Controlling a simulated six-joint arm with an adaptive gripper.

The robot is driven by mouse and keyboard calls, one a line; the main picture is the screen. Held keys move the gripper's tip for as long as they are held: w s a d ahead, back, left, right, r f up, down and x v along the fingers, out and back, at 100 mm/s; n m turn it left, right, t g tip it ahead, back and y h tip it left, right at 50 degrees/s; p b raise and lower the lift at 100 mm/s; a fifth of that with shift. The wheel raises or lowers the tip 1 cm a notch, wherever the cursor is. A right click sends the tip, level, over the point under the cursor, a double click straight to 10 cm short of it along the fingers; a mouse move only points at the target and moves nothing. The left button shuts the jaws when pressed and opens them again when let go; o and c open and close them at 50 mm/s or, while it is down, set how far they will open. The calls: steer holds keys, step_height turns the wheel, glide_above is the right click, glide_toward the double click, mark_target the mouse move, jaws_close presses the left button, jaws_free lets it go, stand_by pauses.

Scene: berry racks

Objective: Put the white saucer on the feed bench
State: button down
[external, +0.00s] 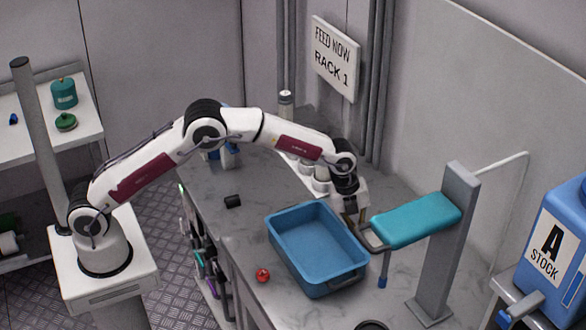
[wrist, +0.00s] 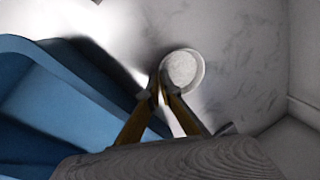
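In the wrist view, a small round white dish (wrist: 182,68), which looks like the white saucer, lies face-up to the camera over the pale marbled surface. My gripper (wrist: 161,83) has its two tan fingers close together at the dish's lower-left rim. Whether the rim is pinched between them is unclear. In the external view, my gripper (external: 352,219) points down between the blue bin and the teal pad. The saucer cannot be made out clearly there. The grey marbled bench (external: 245,247) runs beneath, below a sign reading "FEED NOW RACK 1" (external: 334,58).
A blue bin (external: 293,262) stands just left of my gripper, its wall also close in the wrist view (wrist: 62,82). A teal pad (external: 417,219) on a grey post (external: 447,243) is close on the right. A red berry (external: 263,275) and black cylinder (external: 233,201) lie on the bench.

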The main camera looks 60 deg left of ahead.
steer(key=c, duration=2.3)
jaws_free()
steer(key=shift+r, duration=0.1)
steer(key=v, duration=0.7)
steer(key=shift+r, duration=0.2)
